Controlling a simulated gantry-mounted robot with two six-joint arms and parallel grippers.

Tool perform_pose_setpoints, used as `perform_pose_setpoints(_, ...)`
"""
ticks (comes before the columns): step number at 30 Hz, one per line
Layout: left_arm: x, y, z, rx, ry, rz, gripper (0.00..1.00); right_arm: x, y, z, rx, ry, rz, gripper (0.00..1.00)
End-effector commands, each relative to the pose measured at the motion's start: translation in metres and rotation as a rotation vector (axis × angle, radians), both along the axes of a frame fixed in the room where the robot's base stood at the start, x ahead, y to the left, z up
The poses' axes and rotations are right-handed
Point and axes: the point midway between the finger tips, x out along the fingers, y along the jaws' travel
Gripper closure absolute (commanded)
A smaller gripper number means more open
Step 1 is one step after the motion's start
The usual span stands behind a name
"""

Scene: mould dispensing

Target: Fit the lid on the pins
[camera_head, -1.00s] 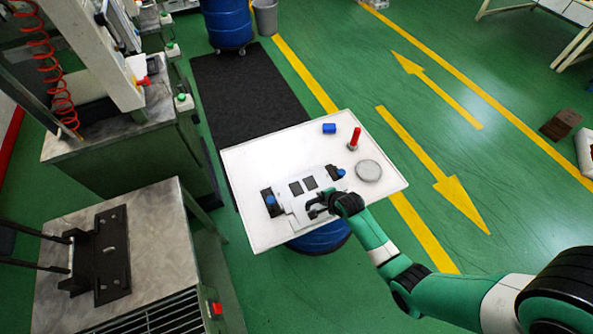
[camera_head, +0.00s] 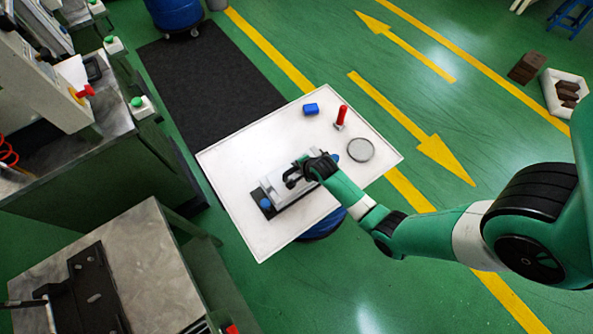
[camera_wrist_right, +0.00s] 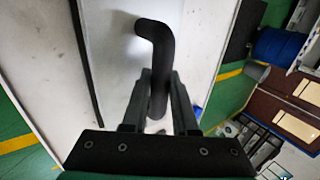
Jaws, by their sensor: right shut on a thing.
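My right gripper (camera_head: 294,176) is over the mould on the white table in the head view. In the right wrist view its fingers (camera_wrist_right: 157,100) are shut on a bent black handle (camera_wrist_right: 156,35). A light grey plate, apparently the lid (camera_head: 276,184), lies below the gripper over the dark mould base (camera_head: 258,193). A blue knob (camera_head: 265,203) shows at the base's near left end and another blue knob (camera_head: 335,157) at the far right end. The pins are not distinguishable, and I cannot tell whether the lid is seated or held just above. My left gripper is not in view.
The white table (camera_head: 235,160) also carries a blue block (camera_head: 311,109), a red-handled tool (camera_head: 342,115) and a round grey disc (camera_head: 361,150). Its left part is clear. A stone-topped bench (camera_head: 130,245) with a black plate (camera_head: 85,295) stands at the lower left.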

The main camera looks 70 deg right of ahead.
Motion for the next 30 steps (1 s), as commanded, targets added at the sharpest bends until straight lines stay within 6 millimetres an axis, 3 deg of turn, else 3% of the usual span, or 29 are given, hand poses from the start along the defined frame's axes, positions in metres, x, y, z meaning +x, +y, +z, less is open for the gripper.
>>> perform_pose_setpoints(3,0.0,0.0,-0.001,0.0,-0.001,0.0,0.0,0.003,-0.002,0.0,-0.005,-0.009,0.001,1.0)
perform_pose_setpoints(11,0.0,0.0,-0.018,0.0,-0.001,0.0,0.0,0.003,-0.002,-0.035,-0.004,-0.007,0.0,1.0)
perform_pose_setpoints(23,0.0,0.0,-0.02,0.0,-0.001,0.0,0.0,0.003,-0.002,-0.04,-0.005,-0.01,0.001,1.0)
perform_pose_setpoints(24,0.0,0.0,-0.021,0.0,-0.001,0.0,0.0,0.001,-0.001,-0.042,-0.002,-0.003,0.0,0.71)
perform_pose_setpoints(29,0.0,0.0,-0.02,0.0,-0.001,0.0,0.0,0.001,-0.001,-0.041,-0.002,-0.003,0.0,0.43)
perform_pose_setpoints(30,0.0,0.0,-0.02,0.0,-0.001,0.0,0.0,0.001,-0.001,-0.041,-0.002,-0.003,0.0,0.43)
